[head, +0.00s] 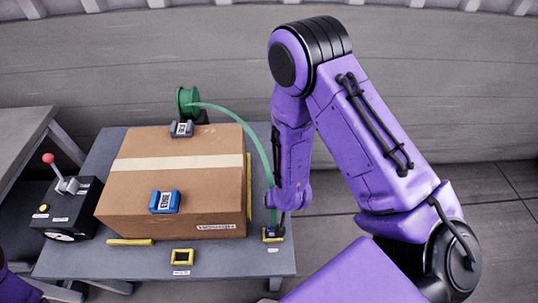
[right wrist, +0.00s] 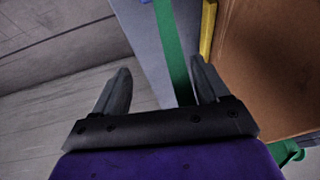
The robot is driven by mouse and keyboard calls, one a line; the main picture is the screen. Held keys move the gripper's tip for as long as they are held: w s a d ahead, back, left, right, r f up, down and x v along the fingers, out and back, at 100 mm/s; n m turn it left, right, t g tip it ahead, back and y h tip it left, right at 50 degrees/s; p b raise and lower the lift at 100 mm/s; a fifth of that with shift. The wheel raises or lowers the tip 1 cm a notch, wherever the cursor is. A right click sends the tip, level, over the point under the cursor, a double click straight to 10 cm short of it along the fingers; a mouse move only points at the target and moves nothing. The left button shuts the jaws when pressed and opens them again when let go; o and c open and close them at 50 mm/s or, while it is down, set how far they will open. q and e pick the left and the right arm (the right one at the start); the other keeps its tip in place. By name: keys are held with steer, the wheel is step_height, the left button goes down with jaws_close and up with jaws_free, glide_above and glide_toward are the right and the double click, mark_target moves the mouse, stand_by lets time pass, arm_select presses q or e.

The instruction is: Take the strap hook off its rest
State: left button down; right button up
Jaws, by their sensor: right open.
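The green strap (head: 262,150) arcs from its reel over the box's right side down to the strap hook's rest (head: 272,238), a small yellow-and-dark piece at the table's right edge. The hook itself is too small and too covered by my gripper to make out. My right gripper (head: 281,222) points down right at the rest in the head view. In the right wrist view it (right wrist: 160,85) is open, fingers wide apart. The green strap (right wrist: 172,50) runs beside the right finger, seemingly beyond the fingertips; I see nothing gripped. My left gripper is out of view.
A taped cardboard box (head: 135,190) fills most of the grey table (head: 75,262). The green reel (head: 187,101) stands behind it. Blue (head: 165,201) and grey (head: 181,129) buckles sit on the box. A yellow square frame (head: 182,257) lies in front. A black lever box (head: 68,215) stands left.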

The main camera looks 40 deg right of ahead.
mark_target(273, 227)
steer(key=s+a+r+g+y, duration=0.2)
steer(key=a+r+g, duration=0.1)
steer(key=a+g, duration=0.15)
steer(key=shift+g, duration=0.35)
steer(key=f, duration=0.3)
steer(key=s+f+p, duration=0.1)
steer(key=f, duration=0.7)
steer(key=shift+s+a, duration=0.1)
steer(key=shift+s, duration=0.1)
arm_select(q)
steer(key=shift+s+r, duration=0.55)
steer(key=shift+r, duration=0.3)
arm_select(e)
jaws_close()
